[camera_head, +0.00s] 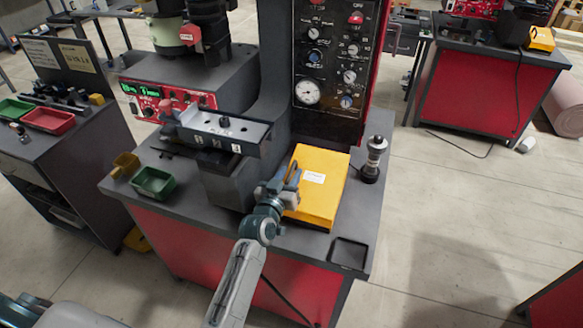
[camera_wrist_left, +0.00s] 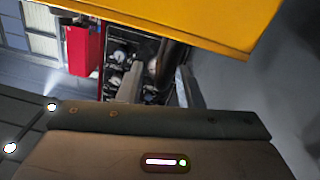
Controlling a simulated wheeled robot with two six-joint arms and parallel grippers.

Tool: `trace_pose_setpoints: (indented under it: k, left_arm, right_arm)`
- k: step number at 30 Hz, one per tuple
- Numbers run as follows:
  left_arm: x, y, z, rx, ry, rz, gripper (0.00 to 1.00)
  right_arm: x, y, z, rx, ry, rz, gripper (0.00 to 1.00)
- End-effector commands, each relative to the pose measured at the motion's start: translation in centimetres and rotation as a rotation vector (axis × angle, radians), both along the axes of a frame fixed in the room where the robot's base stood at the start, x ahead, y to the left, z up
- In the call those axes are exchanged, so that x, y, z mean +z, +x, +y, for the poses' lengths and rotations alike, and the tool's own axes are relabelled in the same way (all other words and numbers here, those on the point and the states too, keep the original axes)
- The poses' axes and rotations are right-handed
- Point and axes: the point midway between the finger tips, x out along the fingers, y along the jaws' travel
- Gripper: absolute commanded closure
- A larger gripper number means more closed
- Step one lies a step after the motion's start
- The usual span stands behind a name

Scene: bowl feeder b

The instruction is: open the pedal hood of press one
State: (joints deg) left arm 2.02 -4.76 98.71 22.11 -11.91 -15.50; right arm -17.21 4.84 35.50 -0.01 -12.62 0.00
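The yellow pedal hood (camera_head: 322,188), a box-like cover with a small white label, sits on the dark top of the press bench, in front of the control panel; it looks closed. My left gripper (camera_head: 286,176) is at the hood's left side, with a brown bar showing by its fingers. In the left wrist view the hood (camera_wrist_left: 200,22) spans the top, and the two fingers (camera_wrist_left: 160,85) stand apart with a gap between them. I cannot tell whether they touch the hood. My right gripper is not in view.
The press column with its gauge panel (camera_head: 330,62) rises behind the hood. A dark knobbed post (camera_head: 373,160) stands right of it and a shallow black tray (camera_head: 349,253) lies at the front right corner. A green bin (camera_head: 153,183) is at the left.

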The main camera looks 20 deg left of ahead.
Motion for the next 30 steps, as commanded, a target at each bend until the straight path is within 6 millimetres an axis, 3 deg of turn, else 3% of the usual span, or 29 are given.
trace_pose_setpoints:
  k: [5, 14, 15, 20, 30]
  left_arm:
    - [0.0, 1.7, -0.1, 0.000, 0.000, 0.001, 0.67]
    - [-0.1, 2.0, -0.2, 0.000, 0.000, 0.001, 0.67]
    - [-0.1, 2.0, -0.2, 0.000, 0.000, 0.001, 0.69]
    - [-0.1, 2.0, -0.2, 0.000, 0.000, 0.001, 1.00]
    - [0.1, 2.4, -0.2, 0.000, 0.011, 0.000, 1.00]
  right_arm:
    - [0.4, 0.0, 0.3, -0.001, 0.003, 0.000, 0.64]
    - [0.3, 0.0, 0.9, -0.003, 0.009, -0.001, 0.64]
    - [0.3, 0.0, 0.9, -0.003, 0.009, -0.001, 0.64]
    - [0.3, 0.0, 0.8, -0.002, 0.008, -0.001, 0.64]
    - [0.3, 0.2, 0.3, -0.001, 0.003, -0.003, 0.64]
